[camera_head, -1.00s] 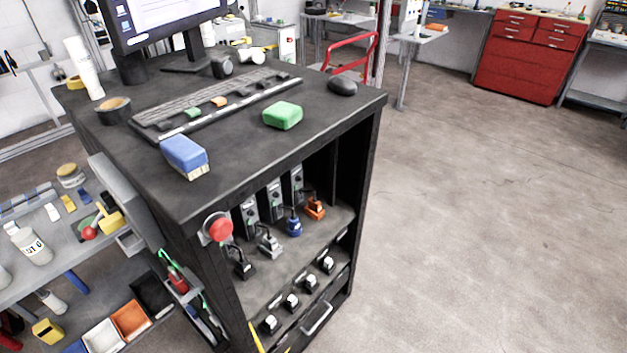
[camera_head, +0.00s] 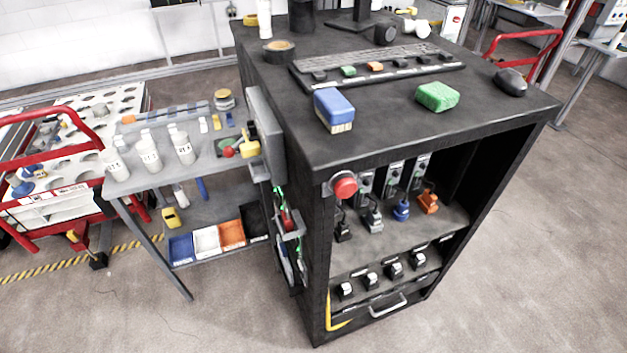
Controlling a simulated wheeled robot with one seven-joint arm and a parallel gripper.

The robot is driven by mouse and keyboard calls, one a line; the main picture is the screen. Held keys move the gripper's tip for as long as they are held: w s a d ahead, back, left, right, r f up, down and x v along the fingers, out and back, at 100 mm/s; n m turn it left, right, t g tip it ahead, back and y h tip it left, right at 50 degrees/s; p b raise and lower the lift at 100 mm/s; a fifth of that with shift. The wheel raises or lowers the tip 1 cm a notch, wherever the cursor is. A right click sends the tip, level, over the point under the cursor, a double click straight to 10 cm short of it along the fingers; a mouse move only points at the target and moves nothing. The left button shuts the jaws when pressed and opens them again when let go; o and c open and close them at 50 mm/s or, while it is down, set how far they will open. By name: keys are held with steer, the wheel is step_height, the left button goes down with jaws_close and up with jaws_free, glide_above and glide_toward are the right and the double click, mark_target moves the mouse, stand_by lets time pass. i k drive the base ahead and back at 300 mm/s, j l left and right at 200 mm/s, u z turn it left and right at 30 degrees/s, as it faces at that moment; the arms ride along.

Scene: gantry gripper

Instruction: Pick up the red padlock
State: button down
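I cannot make out a red padlock for certain. A small red item (camera_head: 288,222) hangs in a holder on the left side of the black cabinet, among green items; it is too small to tell what it is. A red round piece (camera_head: 228,152) lies on the grey side table beside a yellow block-like item (camera_head: 249,148). A red mushroom-shaped button (camera_head: 345,187) sits at the cabinet's upper front left corner. My gripper is not in view.
The black cabinet (camera_head: 400,135) fills the centre, with a blue block, green block and keyboard on top. The grey side table (camera_head: 135,178) stands left of it, with bottles above and coloured bins below. A red-framed cart (camera_head: 45,190) stands far left.

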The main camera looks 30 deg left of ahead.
mark_target(287, 221)
steer(key=i+j+u, duration=0.1)
steer(key=j+u, duration=0.3)
steer(key=i+j+u, duration=0.1)
steer(key=j+u, duration=0.25)
steer(key=i+j+u, duration=0.2)
steer(key=u, duration=0.2)
steer(key=i+j+u, duration=0.2)
steer(key=u, duration=0.15)
steer(key=j, duration=0.1)
